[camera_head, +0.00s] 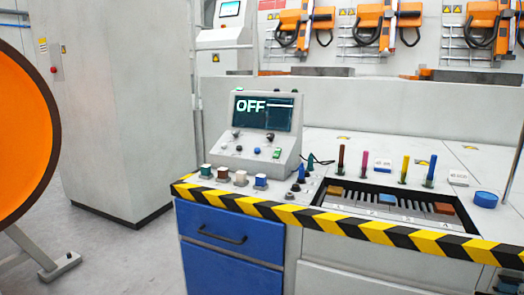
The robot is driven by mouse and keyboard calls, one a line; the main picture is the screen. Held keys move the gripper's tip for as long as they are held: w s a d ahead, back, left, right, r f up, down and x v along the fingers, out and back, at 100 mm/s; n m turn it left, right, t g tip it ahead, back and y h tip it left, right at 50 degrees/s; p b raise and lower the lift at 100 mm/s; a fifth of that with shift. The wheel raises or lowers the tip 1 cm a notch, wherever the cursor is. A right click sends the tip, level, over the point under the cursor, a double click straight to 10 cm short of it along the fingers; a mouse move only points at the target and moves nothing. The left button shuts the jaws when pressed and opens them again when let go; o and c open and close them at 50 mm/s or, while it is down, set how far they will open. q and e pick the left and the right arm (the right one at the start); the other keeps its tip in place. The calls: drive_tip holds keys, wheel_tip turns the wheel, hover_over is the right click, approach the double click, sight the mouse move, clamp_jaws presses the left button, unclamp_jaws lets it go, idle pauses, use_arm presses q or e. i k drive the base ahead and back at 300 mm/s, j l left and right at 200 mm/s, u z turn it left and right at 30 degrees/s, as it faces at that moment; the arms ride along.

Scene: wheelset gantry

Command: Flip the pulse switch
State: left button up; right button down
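A grey control console (222,140) stands on the left part of the workbench. Its dark screen (263,114) reads OFF beside a light bar. Below the screen are two dark knob-like controls, a left one (236,135) and a right one (270,137). No label is readable, so I cannot tell which control is the pulse switch. Neither of my grippers is in view.
The bench front has a black-yellow striped edge (330,222) above a blue drawer (225,232). A slotted tray (388,205) and upright coloured pegs (364,163) are to the right. An orange wheel (25,135) is far left.

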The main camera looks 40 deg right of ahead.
sight(276, 155)
drive_tip(key=i+l, duration=0.65)
drive_tip(key=i, duration=0.15)
